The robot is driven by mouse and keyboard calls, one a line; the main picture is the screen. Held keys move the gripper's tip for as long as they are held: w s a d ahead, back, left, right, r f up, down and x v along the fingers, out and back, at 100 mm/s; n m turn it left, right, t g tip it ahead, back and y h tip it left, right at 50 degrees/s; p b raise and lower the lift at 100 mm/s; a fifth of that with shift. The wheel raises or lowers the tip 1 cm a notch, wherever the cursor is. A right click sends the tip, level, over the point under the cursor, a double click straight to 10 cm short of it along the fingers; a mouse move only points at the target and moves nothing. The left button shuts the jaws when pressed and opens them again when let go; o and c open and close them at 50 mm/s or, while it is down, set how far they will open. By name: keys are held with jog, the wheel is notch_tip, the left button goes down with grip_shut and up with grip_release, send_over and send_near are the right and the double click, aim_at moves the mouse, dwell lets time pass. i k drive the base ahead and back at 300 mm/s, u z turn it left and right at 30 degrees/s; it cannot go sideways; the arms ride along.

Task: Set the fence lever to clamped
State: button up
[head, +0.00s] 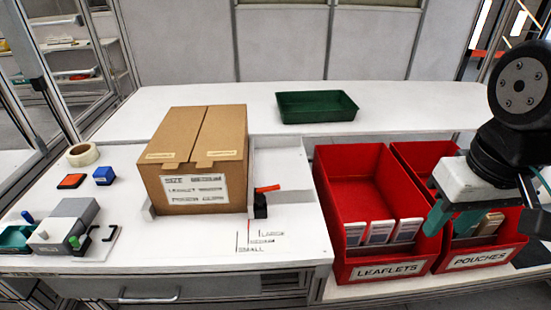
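The fence lever (267,188) is a short orange-red handle on top of a black block (260,206). It lies nearly level and points to the right. It sits just right of a closed cardboard box (196,150), on the white worktop. I cannot tell from its pose whether it is clamped. A pale fence edge (148,210) shows at the box's lower left. My gripper (453,219) hangs over the red bins at the right, far from the lever. Its teal fingers look apart, with nothing seen between them.
Red bins marked LEAFLETS (340,205) and POUCHES (405,158) stand at the right. A green tray (316,107) is at the back. A tape roll (82,154), stamp pads and a grey block (73,217) are at the left. Size marks (255,240) lie on clear worktop before the lever.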

aim_at(270, 188)
jog(key=z, duration=0.75)
jog(key=i, duration=0.35)
jog(key=u, duration=1.35)
